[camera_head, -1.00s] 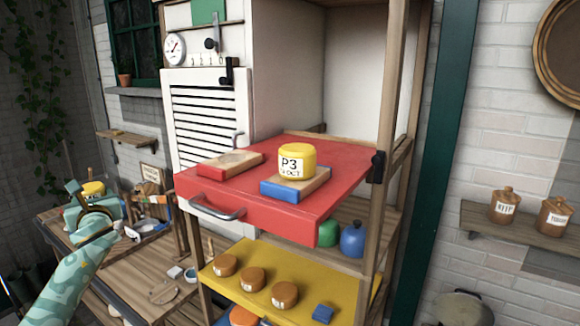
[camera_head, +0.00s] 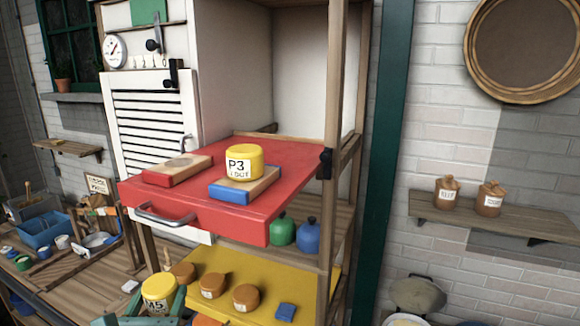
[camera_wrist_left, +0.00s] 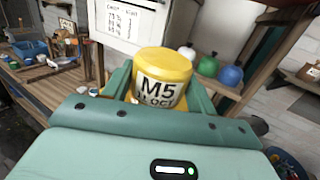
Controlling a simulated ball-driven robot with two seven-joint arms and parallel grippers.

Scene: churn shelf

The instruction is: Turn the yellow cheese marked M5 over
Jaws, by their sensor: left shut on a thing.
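The yellow cheese marked M5 (camera_head: 159,292) is at the bottom left of the head view, upright with its label facing me. My left gripper (camera_head: 160,310) is shut on it, one green finger on each side. In the left wrist view the cheese (camera_wrist_left: 162,75) stands between the fingers of the left gripper (camera_wrist_left: 160,95), its M5 label readable. A second yellow cheese, marked P3 (camera_head: 243,163), sits on a blue-edged board (camera_head: 240,194) on the red shelf (camera_head: 285,190). My right gripper is not in view.
A red-edged board (camera_head: 177,171) lies empty on the red shelf. Below, a yellow shelf (camera_head: 262,272) bears brown rounds (camera_head: 246,297) and a small blue block (camera_head: 285,311). Green (camera_head: 282,229) and blue (camera_head: 307,236) pots stand between. A wooden workbench (camera_head: 100,285) is at left.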

